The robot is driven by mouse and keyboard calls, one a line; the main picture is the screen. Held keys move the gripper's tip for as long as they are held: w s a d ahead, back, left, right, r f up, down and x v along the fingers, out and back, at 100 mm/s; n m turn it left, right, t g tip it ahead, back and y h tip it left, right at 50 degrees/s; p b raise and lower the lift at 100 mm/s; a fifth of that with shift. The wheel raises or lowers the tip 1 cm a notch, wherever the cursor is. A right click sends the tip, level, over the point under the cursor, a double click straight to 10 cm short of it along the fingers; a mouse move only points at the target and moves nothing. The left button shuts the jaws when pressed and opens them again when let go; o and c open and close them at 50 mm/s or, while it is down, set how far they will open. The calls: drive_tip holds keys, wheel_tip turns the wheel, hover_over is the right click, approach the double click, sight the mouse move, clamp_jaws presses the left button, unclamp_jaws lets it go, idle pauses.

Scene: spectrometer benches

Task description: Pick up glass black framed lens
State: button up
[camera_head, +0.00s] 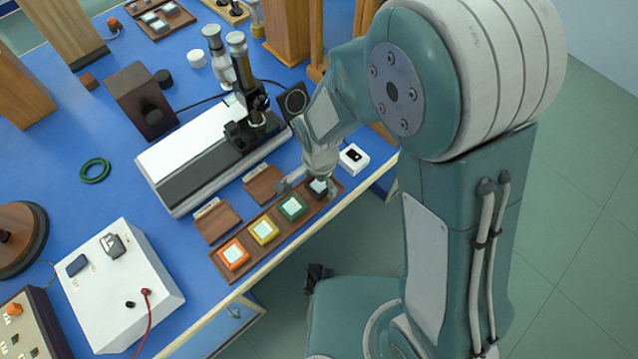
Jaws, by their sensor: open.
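The black framed lens (319,186) sits at the right end of a brown wooden tray (272,239) near the bench's front edge. Its pale glass face shows, and part of it is hidden by my gripper. My gripper (312,188) is open, with its fingers low around or just above the black lens; I cannot tell whether they touch it. The same tray holds a green framed lens (292,207), a yellow framed lens (263,231) and an orange framed lens (233,254) in a row to the left.
A small white box (353,158) stands just right of the tray. Wooden holders (217,221) and a long white and grey instrument (205,160) with a microscope-like tube lie behind it. A white control box (120,285) stands at left. The blue bench (190,235) has some bare patches.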

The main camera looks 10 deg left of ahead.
drive_tip(key=shift+f, duration=0.1)
drive_tip(key=shift+c, duration=0.3)
drive_tip(key=c, duration=1)
